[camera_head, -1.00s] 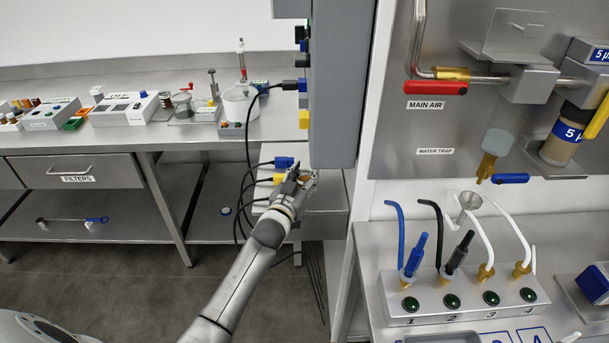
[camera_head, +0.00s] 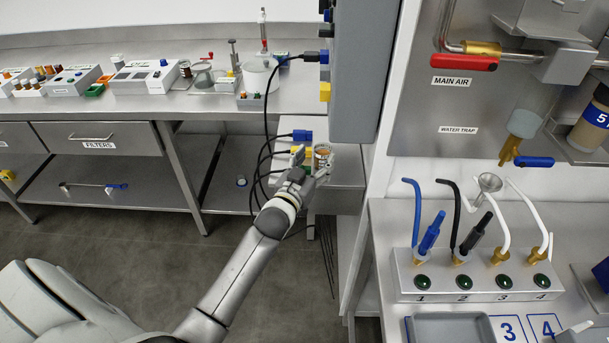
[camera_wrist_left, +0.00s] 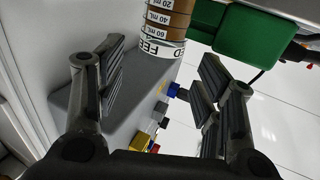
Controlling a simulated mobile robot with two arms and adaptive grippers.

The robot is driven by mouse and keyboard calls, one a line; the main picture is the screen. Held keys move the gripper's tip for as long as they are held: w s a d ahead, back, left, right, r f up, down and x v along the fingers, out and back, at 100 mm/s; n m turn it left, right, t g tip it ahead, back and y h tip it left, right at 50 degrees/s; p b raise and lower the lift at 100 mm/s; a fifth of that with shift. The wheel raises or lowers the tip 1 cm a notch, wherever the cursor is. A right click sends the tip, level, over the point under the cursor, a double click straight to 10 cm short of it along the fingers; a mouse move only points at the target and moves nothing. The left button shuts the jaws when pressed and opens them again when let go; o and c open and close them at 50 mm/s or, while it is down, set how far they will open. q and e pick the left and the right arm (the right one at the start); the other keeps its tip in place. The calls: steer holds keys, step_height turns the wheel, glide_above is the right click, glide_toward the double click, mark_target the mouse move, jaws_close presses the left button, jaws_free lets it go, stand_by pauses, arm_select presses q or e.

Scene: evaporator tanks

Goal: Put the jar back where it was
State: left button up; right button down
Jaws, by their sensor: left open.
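The jar (camera_head: 322,153) is a small clear vessel with brown contents, under the grey cabinet in the head view. In the left wrist view the jar (camera_wrist_left: 167,25) shows brown, with mL marks and a white label reading FEED, upside down in the picture. My left gripper (camera_head: 311,166) is open, with its fingers spread close to the jar. In the left wrist view the jar lies ahead of the open left gripper (camera_wrist_left: 160,75), between the lines of its two fingers. I cannot tell whether either finger touches it. The jar's base is hidden. My right gripper is not in view.
The grey cabinet (camera_head: 353,70) hangs just above the jar, with black cables (camera_head: 266,120) left of it. A green block (camera_wrist_left: 243,35) is beside the jar in the wrist view. A back bench (camera_head: 190,105) holds several instruments. A numbered valve block (camera_head: 478,274) stands at right.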

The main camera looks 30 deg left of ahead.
arm_select(q)
steer(key=s, duration=0.6)
steer(key=shift+s+d, duration=0.15)
steer(key=shift+s, duration=0.1)
